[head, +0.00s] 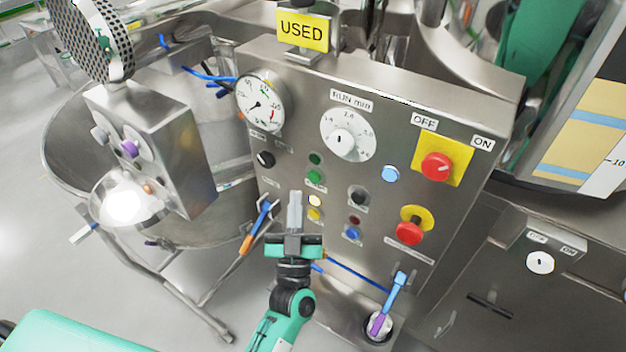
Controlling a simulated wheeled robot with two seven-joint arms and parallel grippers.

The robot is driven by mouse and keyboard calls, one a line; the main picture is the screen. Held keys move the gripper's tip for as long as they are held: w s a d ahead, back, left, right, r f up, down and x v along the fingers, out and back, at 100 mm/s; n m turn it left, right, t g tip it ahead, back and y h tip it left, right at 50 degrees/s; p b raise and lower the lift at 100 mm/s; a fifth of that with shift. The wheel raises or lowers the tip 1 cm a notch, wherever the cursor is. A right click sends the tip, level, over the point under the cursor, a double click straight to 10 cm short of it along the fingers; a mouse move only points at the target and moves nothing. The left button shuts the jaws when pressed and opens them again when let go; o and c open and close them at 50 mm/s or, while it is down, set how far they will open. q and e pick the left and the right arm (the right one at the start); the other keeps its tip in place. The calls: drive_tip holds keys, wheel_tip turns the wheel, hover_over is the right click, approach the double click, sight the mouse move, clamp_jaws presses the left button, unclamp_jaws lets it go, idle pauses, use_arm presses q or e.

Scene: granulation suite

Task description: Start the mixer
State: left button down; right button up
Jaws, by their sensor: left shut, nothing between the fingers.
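The mixer's steel control panel (300,90) fills the middle of the head view. It has a RUN min dial (347,135), a red OFF/ON switch on a yellow plate (437,165) and a red mushroom button on a yellow collar (410,229). A green button (315,177) sits below a darker green one (315,159); a pale lit button (315,201) and a yellow one (315,214) are below. My left gripper (296,195) is shut and empty, pointing up in front of the panel. Its fingertips appear just left of the pale button; contact cannot be told.
A round gauge (260,104) and a black knob (265,160) are on the panel's left. A yellow USED sign (303,30) stands on top. A steel box (170,150) with knobs is at left. A blue-and-purple tool (388,305) stands at the panel's foot.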

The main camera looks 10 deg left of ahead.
sight(314, 177)
use_arm(q)
drive_tip(key=shift+w+d, duration=0.3)
drive_tip(key=shift+w, duration=0.45)
drive_tip(key=shift+w+d, duration=0.25)
drive_tip(key=shift+w, duration=0.45)
idle(1.0)
drive_tip(key=shift+w+d, duration=0.15)
drive_tip(key=shift+w, duration=0.25)
